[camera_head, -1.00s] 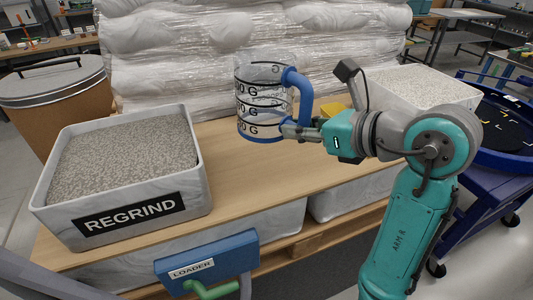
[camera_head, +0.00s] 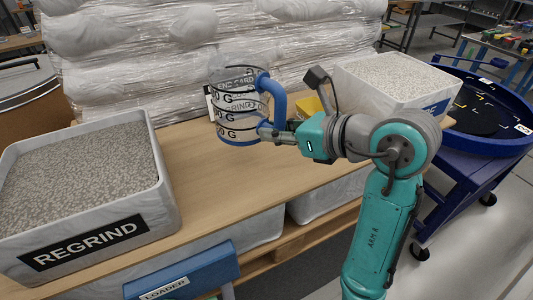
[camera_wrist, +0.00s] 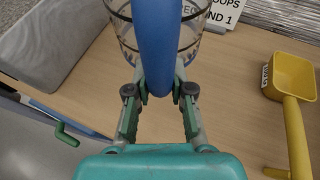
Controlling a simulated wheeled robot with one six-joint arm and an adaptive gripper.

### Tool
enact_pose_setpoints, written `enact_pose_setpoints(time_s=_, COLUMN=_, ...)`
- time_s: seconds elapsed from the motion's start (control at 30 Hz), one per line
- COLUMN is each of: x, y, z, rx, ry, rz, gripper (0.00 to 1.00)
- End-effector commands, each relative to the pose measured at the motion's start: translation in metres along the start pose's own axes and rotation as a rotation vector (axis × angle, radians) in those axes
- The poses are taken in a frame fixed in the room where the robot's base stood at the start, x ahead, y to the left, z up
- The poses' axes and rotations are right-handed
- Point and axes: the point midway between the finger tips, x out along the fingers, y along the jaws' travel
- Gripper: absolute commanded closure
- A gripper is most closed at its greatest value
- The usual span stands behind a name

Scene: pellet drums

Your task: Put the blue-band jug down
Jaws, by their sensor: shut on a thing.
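The blue-band jug (camera_head: 238,103) is clear with black marks, a blue band at its base and a thick blue handle (camera_head: 275,100). It is upright over the middle of the wooden table top (camera_head: 190,180). My gripper (camera_head: 268,134) is shut on the lower part of the handle, to the right of the jug's body. In the wrist view the handle (camera_wrist: 156,45) runs down between my two fingers (camera_wrist: 158,92), and it hides part of the jug (camera_wrist: 124,35). I cannot tell whether the base touches the wood.
A REGRIND bin (camera_head: 150,210) of grey pellets stands left, another pellet bin (camera_head: 395,85) right. A yellow scoop (camera_wrist: 291,78) lies right of my gripper. A printed card (camera_wrist: 225,12) stands behind the jug, before wrapped sacks (camera_head: 150,60). Bare wood lies between bin and jug.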

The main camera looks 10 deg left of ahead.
Motion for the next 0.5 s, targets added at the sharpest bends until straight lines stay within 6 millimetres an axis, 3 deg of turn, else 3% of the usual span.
enact_pose_setpoints(time_s=0.1, x=0.007, y=0.000, z=-0.017, rx=0.002, ry=0.001, rz=0.001, gripper=1.00)
enact_pose_setpoints(time_s=0.5, x=0.020, y=0.001, z=-0.049, rx=0.003, ry=0.003, rz=0.000, gripper=1.00)
